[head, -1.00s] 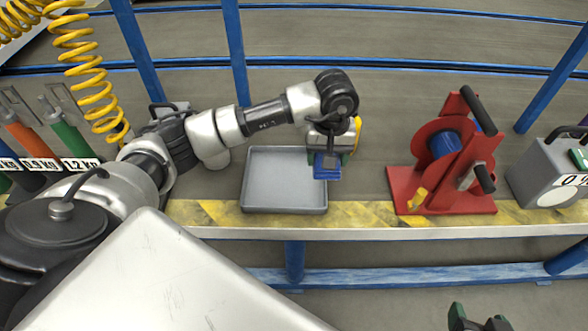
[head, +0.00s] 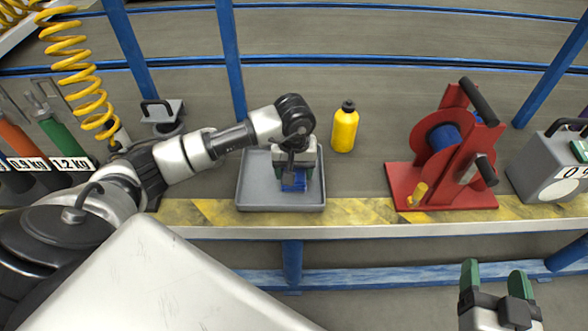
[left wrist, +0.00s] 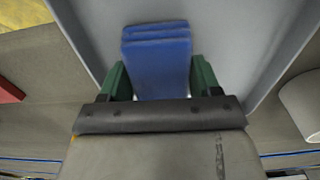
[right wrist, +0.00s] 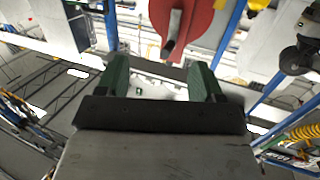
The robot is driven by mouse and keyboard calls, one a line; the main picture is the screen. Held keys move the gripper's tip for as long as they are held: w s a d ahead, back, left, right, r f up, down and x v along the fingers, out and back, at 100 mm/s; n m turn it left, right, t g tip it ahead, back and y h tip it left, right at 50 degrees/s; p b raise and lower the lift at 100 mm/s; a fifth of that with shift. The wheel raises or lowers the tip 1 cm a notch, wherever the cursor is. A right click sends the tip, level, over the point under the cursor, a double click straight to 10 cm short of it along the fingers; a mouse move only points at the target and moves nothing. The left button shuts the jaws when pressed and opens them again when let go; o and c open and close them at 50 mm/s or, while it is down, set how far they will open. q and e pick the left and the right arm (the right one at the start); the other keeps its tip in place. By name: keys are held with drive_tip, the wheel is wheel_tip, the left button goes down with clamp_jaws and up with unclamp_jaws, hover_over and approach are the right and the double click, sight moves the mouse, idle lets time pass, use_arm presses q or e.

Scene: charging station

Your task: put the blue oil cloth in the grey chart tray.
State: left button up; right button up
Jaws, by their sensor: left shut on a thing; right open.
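The blue oil cloth (head: 294,181) is a small folded block held between the green fingers of my left gripper (head: 294,178). In the head view it is over the right part of the grey chart tray (head: 258,203), inside its outline. The left wrist view shows the cloth (left wrist: 157,60) gripped, with the tray's floor (left wrist: 235,45) behind it; I cannot tell if it touches the floor. My left gripper (left wrist: 157,80) is shut on the cloth. My right gripper (head: 497,278) is open and empty, in front of the bench at the lower right.
A yellow bottle (head: 344,131) stands just right of the tray. A red reel stand (head: 440,150) is further right, with a grey case (head: 548,172) beyond it. Cylinders with weight labels (head: 62,140) and a yellow coiled hose (head: 85,75) are at the left. A striped edge (head: 350,212) runs along the bench front.

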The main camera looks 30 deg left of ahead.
use_arm(q)
drive_tip(key=shift+f, duration=0.15)
drive_tip(key=o, duration=0.9)
drive_tip(key=shift+c, duration=0.2)
use_arm(e)
drive_tip(key=shift+w+a+r+t, duration=0.1)
drive_tip(key=shift+r+t, duration=0.2)
drive_tip(key=shift+r, duration=0.1)
